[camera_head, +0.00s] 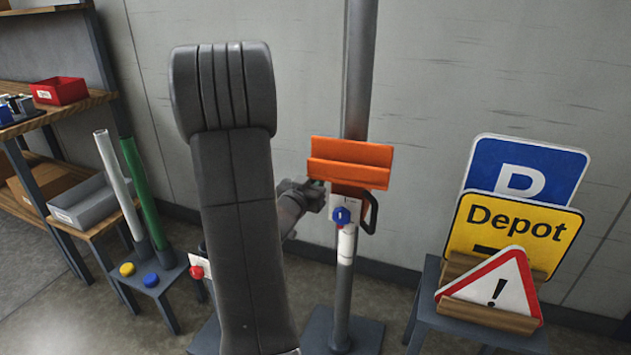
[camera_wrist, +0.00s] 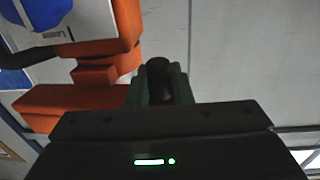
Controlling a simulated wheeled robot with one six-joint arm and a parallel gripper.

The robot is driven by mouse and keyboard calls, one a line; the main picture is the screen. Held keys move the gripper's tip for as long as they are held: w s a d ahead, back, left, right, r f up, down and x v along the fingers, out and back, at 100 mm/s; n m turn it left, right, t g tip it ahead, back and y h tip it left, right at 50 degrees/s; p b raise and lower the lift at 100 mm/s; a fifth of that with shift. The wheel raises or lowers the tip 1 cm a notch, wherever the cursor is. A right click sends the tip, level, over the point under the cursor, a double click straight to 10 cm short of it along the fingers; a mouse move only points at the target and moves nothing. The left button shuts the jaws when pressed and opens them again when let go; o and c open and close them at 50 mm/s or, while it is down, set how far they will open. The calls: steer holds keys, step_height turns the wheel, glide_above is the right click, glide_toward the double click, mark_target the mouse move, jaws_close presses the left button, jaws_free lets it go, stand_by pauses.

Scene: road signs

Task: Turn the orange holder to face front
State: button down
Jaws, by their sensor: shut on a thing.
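The orange holder (camera_head: 350,163) is mounted on a grey post, its trough tilted slightly down to the right. Under it are a white plate with a blue knob (camera_head: 342,216) and a black loop handle (camera_head: 371,213) on the right. My gripper (camera_head: 318,194) is at the holder's left side, partly hidden by my arm. In the wrist view, the orange holder (camera_wrist: 75,102) fills the left part. My gripper (camera_wrist: 160,85) is shut on a dark rounded grip (camera_wrist: 158,72) beside the holder. Where this grip joins the holder is hidden.
A stand at the right holds a blue P sign (camera_head: 525,165), a yellow Depot sign (camera_head: 515,228) and a warning triangle (camera_head: 495,290). A white pole (camera_head: 118,185) and a green pole (camera_head: 145,190) stand left. Shelving with a red bin (camera_head: 60,90) is further left. A wall stands behind.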

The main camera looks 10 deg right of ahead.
steer(key=shift+w, duration=0.45)
steer(key=c, duration=1.3)
jaws_free()
steer(key=shift+a, duration=0.1)
steer(key=shift+c, duration=0.2)
steer(key=v, duration=1.4)
steer(key=shift+w, duration=0.1)
steer(key=x, duration=1.3)
steer(key=shift+w+d, duration=0.25)
steer(key=shift+d, duration=0.1)
steer(key=shift+s+d, duration=0.1)
steer(key=shift+s, duration=0.45)
